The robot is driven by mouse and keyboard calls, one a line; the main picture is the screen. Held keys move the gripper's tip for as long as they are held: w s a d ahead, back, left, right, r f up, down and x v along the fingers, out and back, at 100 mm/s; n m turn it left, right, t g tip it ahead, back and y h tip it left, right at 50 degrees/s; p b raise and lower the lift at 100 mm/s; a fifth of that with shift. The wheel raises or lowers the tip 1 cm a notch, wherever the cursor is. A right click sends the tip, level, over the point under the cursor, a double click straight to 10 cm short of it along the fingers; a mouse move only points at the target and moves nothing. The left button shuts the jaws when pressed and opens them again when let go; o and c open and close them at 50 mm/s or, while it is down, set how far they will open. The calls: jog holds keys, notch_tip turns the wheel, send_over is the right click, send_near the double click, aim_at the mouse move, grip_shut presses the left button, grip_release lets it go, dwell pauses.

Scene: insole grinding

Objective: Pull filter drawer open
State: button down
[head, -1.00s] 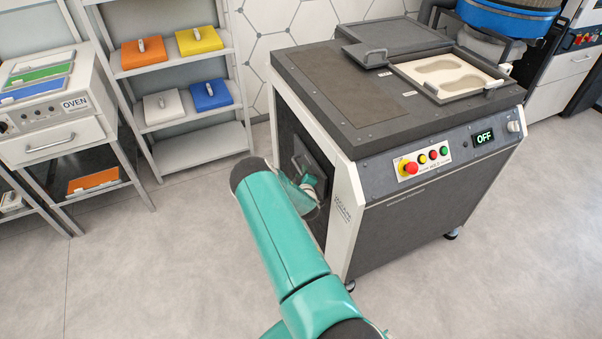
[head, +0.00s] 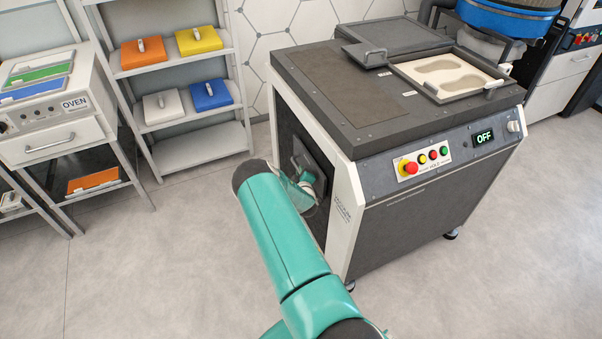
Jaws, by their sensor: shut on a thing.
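The filter drawer (head: 315,155) is a dark grey front in the recessed left side of the grinding machine (head: 400,215). It appears closed or nearly so. My gripper (head: 302,164) is at the drawer front, shut on the drawer handle. My teal forearm and wrist hide part of the drawer, and the handle is mostly covered by the fingers.
The machine's display reads OFF, and an insole tray (head: 452,76) sits on its top. A shelf (head: 202,157) with coloured blocks and an oven (head: 52,113) stand to the left. Grey floor (head: 180,250) is clear left of the machine.

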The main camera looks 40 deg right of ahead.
jog(key=w+a, duration=0.3)
jog(key=a, duration=0.8)
jog(key=w+a, duration=0.3)
jog(key=a, duration=0.8)
jog(key=shift+w, duration=0.25)
jog(key=shift+a, duration=0.1)
jog(key=c, duration=1.5)
grip_release()
jog(key=shift+o, duration=0.2)
jog(key=v, duration=1.3)
jog(key=shift+s+a+r, duration=0.15)
jog(key=shift+s+a, duration=0.05)
jog(key=shift+s, duration=0.15)
